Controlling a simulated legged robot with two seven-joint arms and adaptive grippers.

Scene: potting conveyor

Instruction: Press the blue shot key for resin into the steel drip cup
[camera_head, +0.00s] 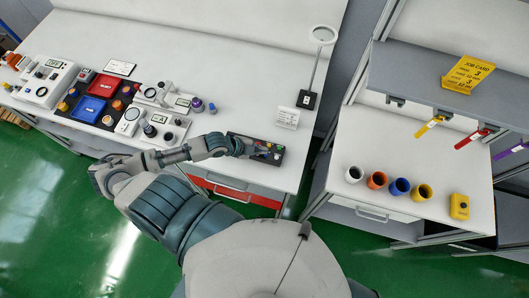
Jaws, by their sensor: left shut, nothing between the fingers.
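A small dark key panel (236,137) lies at the front right of the long white bench. I cannot pick out the steel drip cup for certain. My right gripper is not in view.
Left on the bench are instruments, a blue tray (90,107) and a red tray (103,85). A lamp stand (307,98) is behind the panel. Right, across a gap, a white (354,175), an orange, a blue and a yellow cup stand near a yellow block (459,206).

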